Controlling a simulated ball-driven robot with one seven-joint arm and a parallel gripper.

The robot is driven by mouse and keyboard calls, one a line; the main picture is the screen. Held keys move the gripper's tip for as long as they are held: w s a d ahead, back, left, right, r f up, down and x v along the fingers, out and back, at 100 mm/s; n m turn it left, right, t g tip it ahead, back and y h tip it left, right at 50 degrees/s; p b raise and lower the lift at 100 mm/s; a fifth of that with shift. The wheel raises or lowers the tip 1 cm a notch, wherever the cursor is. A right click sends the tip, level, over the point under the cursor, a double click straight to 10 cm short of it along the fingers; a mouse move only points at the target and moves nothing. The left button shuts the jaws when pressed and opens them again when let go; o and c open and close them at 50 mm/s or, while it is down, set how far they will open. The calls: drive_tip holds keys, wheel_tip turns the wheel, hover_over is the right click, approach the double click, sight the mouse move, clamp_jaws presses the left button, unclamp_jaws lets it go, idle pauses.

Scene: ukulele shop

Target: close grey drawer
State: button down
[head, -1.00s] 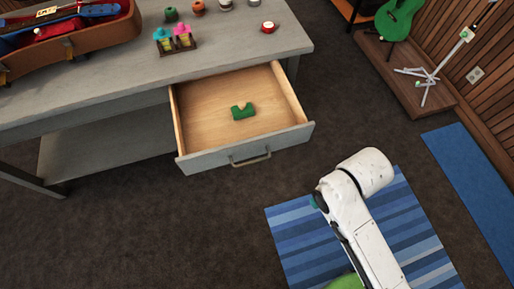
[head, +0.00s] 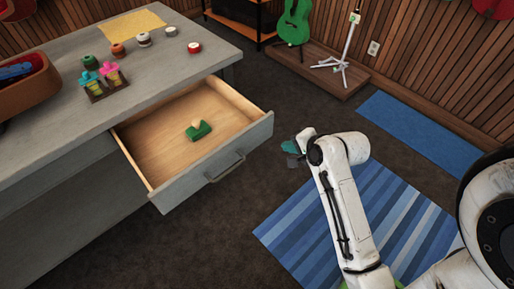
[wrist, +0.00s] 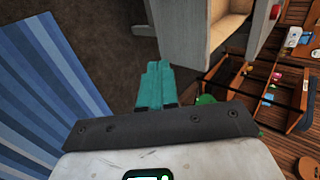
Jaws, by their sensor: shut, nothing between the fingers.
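The grey drawer (head: 215,172) stands pulled out of the grey table, in the middle of the head view. Its front has a bar handle (head: 225,167), and its wooden inside holds a green block (head: 198,131). My gripper (head: 290,150) is right of the drawer front, apart from it, with dark teal fingers. In the wrist view the teal fingers (wrist: 157,85) are together and empty. The drawer (wrist: 200,30) shows beyond them at the top, its side and part of its inside visible.
The grey tabletop (head: 165,75) carries several small pots, a pink and teal pair in a holder, and a brown case (head: 25,85). A striped blue rug (head: 380,215) lies under my arm. Dark carpet in front of the drawer is clear. A green ukulele (head: 295,22) stands behind.

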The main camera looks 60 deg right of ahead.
sight(257, 138)
drive_tip(key=x, duration=0.4)
drive_tip(key=w+r+x, duration=0.1)
drive_tip(key=x, duration=0.2)
drive_tip(key=b+x, duration=0.1)
drive_tip(key=x, duration=0.3)
drive_tip(key=shift+w+d, duration=0.2)
drive_tip(key=shift+w, duration=0.2)
drive_tip(key=shift+w+d, duration=0.2)
drive_tip(key=shift+w, duration=0.4)
drive_tip(key=shift+w, duration=0.1)
